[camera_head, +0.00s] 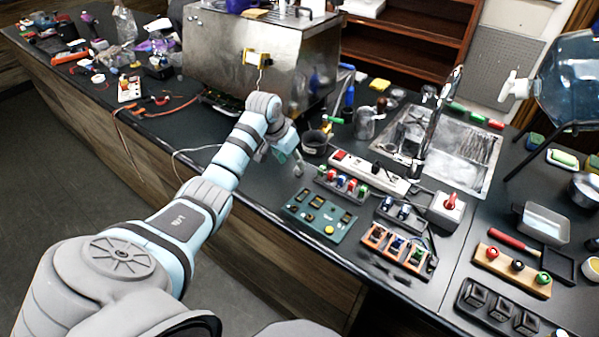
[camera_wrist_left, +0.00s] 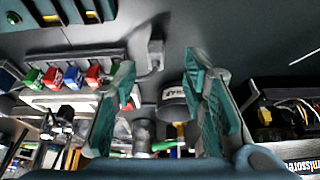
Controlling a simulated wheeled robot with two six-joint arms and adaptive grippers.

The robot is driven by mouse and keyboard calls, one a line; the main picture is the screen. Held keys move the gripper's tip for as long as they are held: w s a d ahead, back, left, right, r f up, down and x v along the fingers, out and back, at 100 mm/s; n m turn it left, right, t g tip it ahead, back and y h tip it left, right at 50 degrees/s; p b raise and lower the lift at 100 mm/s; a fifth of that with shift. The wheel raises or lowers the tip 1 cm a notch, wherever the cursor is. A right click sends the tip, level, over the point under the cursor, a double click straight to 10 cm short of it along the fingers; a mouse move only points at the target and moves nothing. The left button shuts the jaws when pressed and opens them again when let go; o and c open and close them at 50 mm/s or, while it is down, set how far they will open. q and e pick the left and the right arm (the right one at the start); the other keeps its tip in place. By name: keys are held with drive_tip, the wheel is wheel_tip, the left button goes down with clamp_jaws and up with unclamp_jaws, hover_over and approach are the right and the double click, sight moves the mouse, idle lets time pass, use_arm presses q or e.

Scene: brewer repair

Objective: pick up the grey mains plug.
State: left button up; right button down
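The grey mains plug (camera_head: 298,169) lies on the dark worktop, just below my left gripper's tip in the head view. In the left wrist view the plug (camera_wrist_left: 155,54) shows beyond the fingertips, between their two lines, with a thin cord at it. My left gripper (camera_head: 286,147) reaches down over the worktop. In the left wrist view its two green fingers (camera_wrist_left: 158,75) stand well apart with nothing held between them. They look apart from the plug. My right gripper is not in view.
A white power strip (camera_head: 372,173) and a block of coloured connectors (camera_head: 342,184) lie right of the plug. A dark round cup (camera_head: 315,143) stands behind it. A green panel (camera_head: 319,217) lies in front. The steel brewer (camera_head: 225,55) stands behind my left arm.

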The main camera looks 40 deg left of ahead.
sight(300, 171)
use_arm(q)
drive_tip(key=x, duration=0.5)
drive_tip(key=shift+w+d+b, duration=0.3)
drive_tip(key=shift+w, duration=0.05)
drive_tip(key=shift+s+r, duration=0.15)
drive_tip(key=shift+c, duration=1)
clamp_jaws()
